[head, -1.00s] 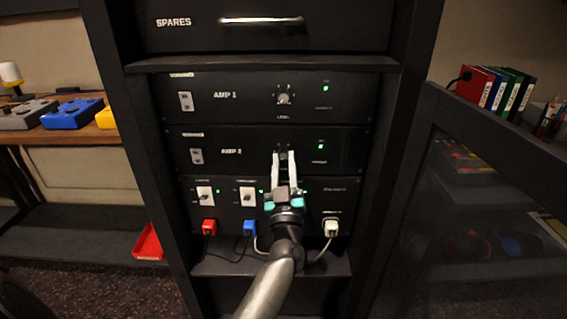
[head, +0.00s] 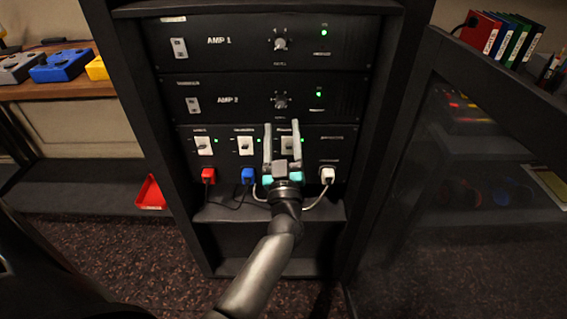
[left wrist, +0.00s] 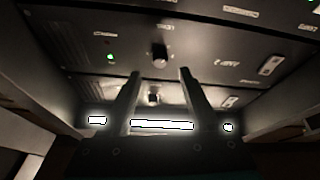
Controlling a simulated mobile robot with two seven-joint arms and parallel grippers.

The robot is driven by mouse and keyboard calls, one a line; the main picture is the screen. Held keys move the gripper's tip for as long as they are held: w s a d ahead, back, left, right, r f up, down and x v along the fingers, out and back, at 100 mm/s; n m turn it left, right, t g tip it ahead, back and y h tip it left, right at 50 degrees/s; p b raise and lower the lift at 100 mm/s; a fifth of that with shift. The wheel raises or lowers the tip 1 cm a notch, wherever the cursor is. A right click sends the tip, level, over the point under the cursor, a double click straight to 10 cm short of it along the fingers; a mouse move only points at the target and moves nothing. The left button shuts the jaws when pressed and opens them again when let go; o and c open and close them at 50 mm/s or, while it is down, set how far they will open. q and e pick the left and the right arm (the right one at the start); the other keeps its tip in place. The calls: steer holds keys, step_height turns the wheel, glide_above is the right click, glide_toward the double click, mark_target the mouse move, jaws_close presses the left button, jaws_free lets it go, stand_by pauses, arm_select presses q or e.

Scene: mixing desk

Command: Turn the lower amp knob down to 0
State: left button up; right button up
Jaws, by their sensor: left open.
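The lower amp, AMP 2 (head: 228,99), is a black rack unit below AMP 1 (head: 219,41). Its small round knob (head: 281,102) is right of centre; its setting is too small to read. In the left wrist view the panels appear inverted, with the AMP 2 knob (left wrist: 160,57) above the fingers. My left gripper (head: 281,128) is open and empty. In the head view its fingertips lie just below the AMP 2 knob, in front of the lower panel, apart from the knob. My right gripper is not in view.
The lower panel has white switches (head: 245,145), partly hidden by my fingers, and red (head: 208,176), blue (head: 248,176) and white (head: 327,176) plugs with cables. Rack sides flank the units.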

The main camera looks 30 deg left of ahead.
arm_select(q)
steer(key=p+v, duration=0.1)
steer(key=v, duration=0.8)
steer(key=shift+s+d, duration=0.2)
steer(key=shift+s, duration=0.05)
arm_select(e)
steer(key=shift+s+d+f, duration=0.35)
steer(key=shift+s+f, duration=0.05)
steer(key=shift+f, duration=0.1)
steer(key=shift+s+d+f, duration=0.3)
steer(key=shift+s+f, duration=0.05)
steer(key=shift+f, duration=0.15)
arm_select(q)
steer(key=shift+f, duration=0.15)
